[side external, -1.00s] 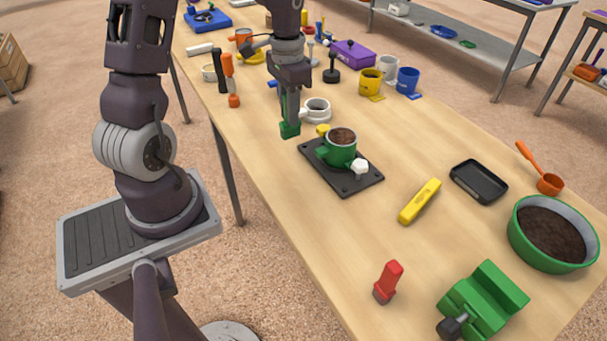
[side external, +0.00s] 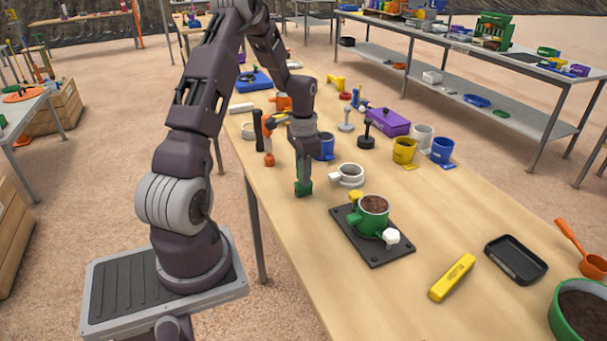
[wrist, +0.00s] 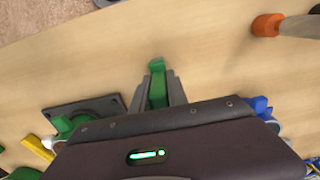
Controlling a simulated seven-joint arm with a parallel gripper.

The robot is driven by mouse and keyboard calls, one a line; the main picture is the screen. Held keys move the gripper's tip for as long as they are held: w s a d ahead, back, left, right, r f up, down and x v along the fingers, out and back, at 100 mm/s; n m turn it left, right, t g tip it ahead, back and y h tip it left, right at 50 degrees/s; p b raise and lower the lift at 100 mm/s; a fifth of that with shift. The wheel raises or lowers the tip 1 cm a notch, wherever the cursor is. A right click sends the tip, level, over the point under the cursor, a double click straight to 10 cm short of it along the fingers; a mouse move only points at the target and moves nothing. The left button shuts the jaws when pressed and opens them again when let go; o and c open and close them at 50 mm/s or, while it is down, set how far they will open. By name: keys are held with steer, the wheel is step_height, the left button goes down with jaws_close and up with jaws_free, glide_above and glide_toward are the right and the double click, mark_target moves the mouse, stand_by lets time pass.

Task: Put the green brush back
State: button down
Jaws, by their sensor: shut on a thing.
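My gripper (side external: 303,181) points down over the left part of the table, left of the white-grey cup. It is shut on the green brush (side external: 304,189), whose green end shows below the fingers. In the wrist view the green brush (wrist: 157,88) stands out between the two grey fingers (wrist: 160,92). Its lower end is at or close above the tabletop; I cannot tell whether it touches. My fingers hide much of the brush.
A black plate (side external: 345,222) with a soil-filled green cup (side external: 371,216) stands to the right. The white-grey cup (side external: 348,174) is close by. Behind are a blue mug (side external: 325,147) and an orange-and-black tool (side external: 268,158). Bare tabletop lies in front of my gripper.

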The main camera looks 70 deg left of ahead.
steer(key=c, duration=1.3)
jaws_free()
steer(key=shift+f, duration=0.1)
step_height(320, 180, up, 12)
steer(key=shift+d+r, duration=0.15)
steer(key=shift+r, duration=0.1)
steer(key=s+d+r+t+y, duration=0.1)
steer(key=s+d+r, duration=0.2)
steer(key=d+r, duration=0.5)
steer(key=s+d+r+t, duration=0.2)
steer(key=d+r, duration=0.1)
steer(key=d, duration=0.9)
steer(key=s+d+t+h, duration=0.1)
steer(key=s+d+t, duration=0.1)
steer(key=s+d, duration=0.7)
steer(key=shift+s+t, duration=0.3)
steer(key=shift+s, duration=0.8)
